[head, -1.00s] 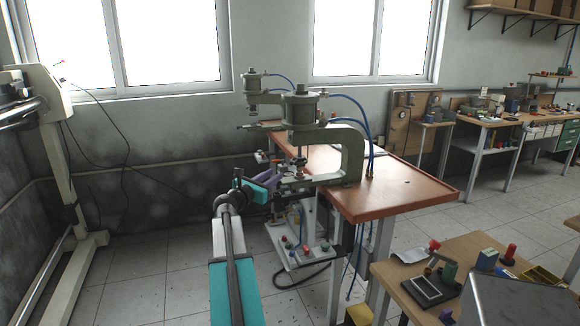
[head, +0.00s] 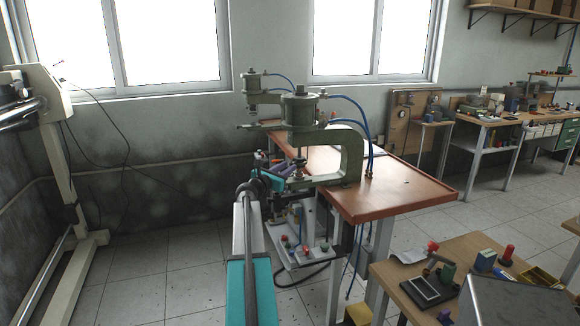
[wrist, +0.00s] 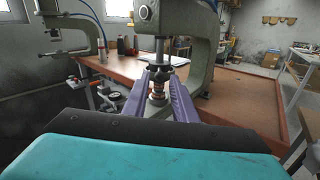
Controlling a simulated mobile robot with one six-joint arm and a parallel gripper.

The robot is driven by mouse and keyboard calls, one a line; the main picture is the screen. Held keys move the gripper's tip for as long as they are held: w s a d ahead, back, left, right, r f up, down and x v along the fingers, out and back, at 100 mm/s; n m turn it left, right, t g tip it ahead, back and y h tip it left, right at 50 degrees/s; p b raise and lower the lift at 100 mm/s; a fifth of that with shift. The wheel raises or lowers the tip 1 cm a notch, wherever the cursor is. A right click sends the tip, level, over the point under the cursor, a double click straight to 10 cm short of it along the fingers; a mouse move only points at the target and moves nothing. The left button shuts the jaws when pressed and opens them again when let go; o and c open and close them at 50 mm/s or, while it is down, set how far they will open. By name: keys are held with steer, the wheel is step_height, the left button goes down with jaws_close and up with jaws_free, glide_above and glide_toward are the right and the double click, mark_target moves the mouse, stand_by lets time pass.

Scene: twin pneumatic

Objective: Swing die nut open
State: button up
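The front pneumatic press (head: 345,155) stands on the near end of the brown bench, and its ram comes down over a small die stack. In the wrist view a dark, lobed nut-like part (wrist: 158,76) sits under the ram, with a coppery part (wrist: 157,97) below it. I take the dark part for the die nut. My gripper (wrist: 160,88) has its two purple fingers apart, one on each side of the die stack as seen from the wrist. I cannot tell whether either finger touches it. In the head view my gripper (head: 284,170) is at the press's left side.
A second press (head: 251,95) stands behind on the bench (head: 405,188). A panel with coloured knobs (head: 300,250) hangs below the front press. A small table (head: 480,250) with tools is at the lower right.

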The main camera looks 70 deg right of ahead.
steer(key=shift+s+d, duration=0.15)
steer(key=shift+d, duration=0.65)
steer(key=shift+s+d, duration=0.15)
steer(key=shift+d, duration=0.6)
steer(key=shift+c, duration=0.3)
jaws_close()
steer(key=shift+w+a, duration=0.1)
